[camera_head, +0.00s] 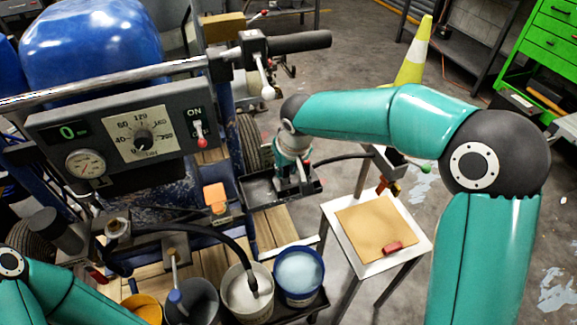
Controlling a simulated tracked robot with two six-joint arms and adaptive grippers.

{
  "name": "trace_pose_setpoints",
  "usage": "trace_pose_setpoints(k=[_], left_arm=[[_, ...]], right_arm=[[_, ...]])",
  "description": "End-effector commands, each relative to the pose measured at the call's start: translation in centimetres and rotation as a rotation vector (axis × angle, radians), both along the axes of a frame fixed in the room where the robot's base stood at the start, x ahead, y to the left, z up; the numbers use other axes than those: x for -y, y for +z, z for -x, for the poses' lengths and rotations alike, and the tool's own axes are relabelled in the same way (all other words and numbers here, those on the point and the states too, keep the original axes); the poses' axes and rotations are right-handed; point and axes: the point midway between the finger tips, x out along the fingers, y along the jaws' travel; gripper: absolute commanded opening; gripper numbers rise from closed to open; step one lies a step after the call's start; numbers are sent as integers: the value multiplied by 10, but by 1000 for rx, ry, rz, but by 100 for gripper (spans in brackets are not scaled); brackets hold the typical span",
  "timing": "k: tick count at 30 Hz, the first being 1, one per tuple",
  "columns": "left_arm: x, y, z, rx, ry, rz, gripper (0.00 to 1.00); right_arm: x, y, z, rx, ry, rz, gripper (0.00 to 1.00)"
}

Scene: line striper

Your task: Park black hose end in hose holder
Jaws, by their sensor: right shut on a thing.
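My right gripper (293,186) points down at the black tray on the striper's side and is shut on what looks like a black hose (340,158). This hose runs right from the gripper towards a bracket above the small table. The gripped end is mostly hidden by the fingers. Another black hose (224,234) arcs from the left and its end hangs into the white bucket (247,300). I cannot tell which part is the hose holder. My left arm enters at the lower left; its gripper is outside the picture.
The black tray (258,194) lies below the right gripper. A small table (371,226) with a brown sheet and red piece stands to the right. A blue-rimmed bucket (299,274), grey bucket (194,302) and yellow bucket (143,308) stand in front. A control panel (130,135) stands at left.

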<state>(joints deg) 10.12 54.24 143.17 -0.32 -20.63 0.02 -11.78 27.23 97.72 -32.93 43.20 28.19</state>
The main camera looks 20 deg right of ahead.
Motion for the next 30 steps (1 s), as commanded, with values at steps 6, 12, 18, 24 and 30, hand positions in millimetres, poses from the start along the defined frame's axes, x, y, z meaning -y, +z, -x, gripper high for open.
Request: trace_pose_setpoints(k=[6,12,18,24,30], left_arm=[[0,0,0,0,0,0,40],[0,-4,0,0,0,0,40],[0,-9,0,0,0,0,40],[0,-14,0,0,0,0,40],[0,-15,0,0,0,0,40]], right_arm=[[0,0,0,1,0,0,0],[0,-3,0,1,0,0,0],[0,-9,0,0,0,0,0],[0,-14,0,0,0,0,0],[0,-15,0,1,0,0,35]])
